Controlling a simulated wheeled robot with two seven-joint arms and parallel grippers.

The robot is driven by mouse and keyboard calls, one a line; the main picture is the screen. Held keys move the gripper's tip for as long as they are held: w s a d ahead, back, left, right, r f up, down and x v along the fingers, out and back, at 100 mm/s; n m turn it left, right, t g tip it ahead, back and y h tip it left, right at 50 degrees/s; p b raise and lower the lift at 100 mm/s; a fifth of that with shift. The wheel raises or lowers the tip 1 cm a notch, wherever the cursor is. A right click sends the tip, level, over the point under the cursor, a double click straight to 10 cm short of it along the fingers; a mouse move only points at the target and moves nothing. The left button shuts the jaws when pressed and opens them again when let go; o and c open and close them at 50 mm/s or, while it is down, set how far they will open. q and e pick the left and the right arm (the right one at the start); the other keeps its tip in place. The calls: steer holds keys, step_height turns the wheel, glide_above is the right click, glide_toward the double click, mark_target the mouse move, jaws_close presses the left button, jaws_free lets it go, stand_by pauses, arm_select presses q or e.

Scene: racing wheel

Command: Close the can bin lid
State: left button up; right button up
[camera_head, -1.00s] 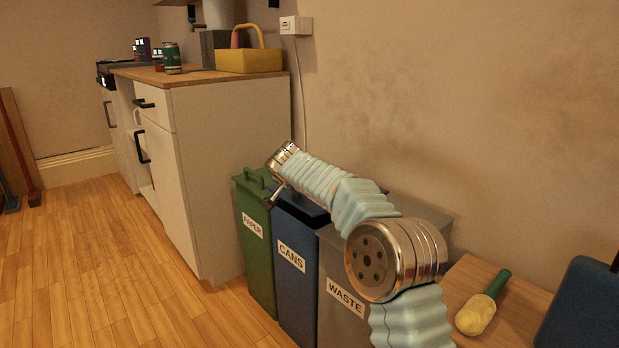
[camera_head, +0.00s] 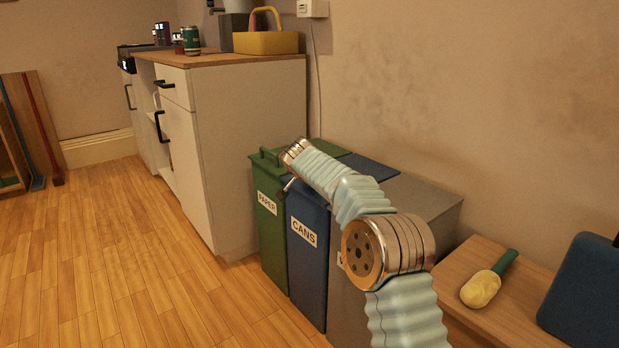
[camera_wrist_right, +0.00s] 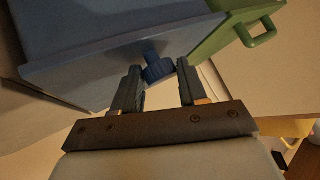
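The blue can bin (camera_head: 308,262), labelled CANS, stands between the green paper bin (camera_head: 270,235) and the grey waste bin. Part of a blue lid surface (camera_head: 372,166) shows behind my right arm; the arm hides the rest, so I cannot tell whether the lid lies fully down. My right gripper (camera_head: 287,187) is mostly hidden at the can bin's front upper edge. In the right wrist view, my right gripper (camera_wrist_right: 158,92) has its fingers apart, with a blue handle (camera_wrist_right: 157,68) on the blue rim just beyond and between the tips. Contact is unclear. My left gripper is out of view.
The grey waste bin (camera_head: 425,200) lies under my right arm. The green lid's handle (camera_wrist_right: 262,32) is close to my right gripper. A white cabinet (camera_head: 240,150) stands left of the bins. A wooden surface (camera_head: 465,265) is at the right.

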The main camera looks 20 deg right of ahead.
steer(key=shift+o, duration=0.5)
steer(key=shift+a+f, duration=0.25)
steer(key=shift+f, duration=0.3)
steer(key=shift+a+f, duration=0.25)
steer(key=shift+f, duration=0.25)
steer(key=shift+s, duration=0.1)
steer(key=shift+s+a+r, duration=0.1)
steer(key=shift+s+r, duration=0.1)
steer(key=shift+r, duration=0.05)
steer(key=d+r+v, duration=0.1)
steer(key=v, duration=1.3)
steer(key=shift+w+r, duration=0.2)
steer(key=shift+w, duration=0.15)
